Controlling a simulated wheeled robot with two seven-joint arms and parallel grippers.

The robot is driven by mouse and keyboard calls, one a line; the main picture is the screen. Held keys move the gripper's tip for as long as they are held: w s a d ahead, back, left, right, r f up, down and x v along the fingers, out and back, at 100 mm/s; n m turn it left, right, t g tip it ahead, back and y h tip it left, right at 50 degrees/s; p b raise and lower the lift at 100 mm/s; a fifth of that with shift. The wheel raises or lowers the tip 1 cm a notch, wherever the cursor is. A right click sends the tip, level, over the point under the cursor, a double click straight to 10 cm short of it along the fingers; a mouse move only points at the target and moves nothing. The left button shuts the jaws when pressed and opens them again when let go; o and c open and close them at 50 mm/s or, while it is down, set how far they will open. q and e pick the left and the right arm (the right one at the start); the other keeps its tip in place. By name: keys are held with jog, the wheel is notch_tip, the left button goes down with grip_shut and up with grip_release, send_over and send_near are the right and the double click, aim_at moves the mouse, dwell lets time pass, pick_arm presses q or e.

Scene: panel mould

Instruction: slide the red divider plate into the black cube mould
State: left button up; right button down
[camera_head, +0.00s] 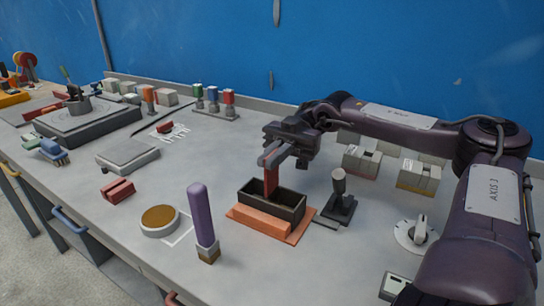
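The red divider plate (271,180) stands upright, held from above by my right gripper (273,156), which is shut on its upper end. The plate is over the middle of the black cube mould (293,211), an open-topped box on an orange base (240,213). The plate's lower end overlaps the mould's opening in the head view. Whether it is inside a slot, and how deep, cannot be told, as the mould's near wall hides the bottom. My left gripper is not in view.
A purple-handled tool (200,215) stands at front left of the mould. A dark press-like stand (339,200) is close on its right. A round tin (160,219), a red block (117,190) and a grey slab (128,155) lie left. Small moulds (418,175) stand behind right.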

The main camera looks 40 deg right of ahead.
aim_at(272, 190)
jog(key=shift+f+b, duration=1.6)
jog(key=shift+f, duration=0.45)
jog(key=c, duration=1.5)
grip_release()
jog(key=shift+c, duration=0.2)
notch_tip(272, 190, up, 20)
jog(key=p, duration=0.4)
jog(key=shift+r, duration=0.15)
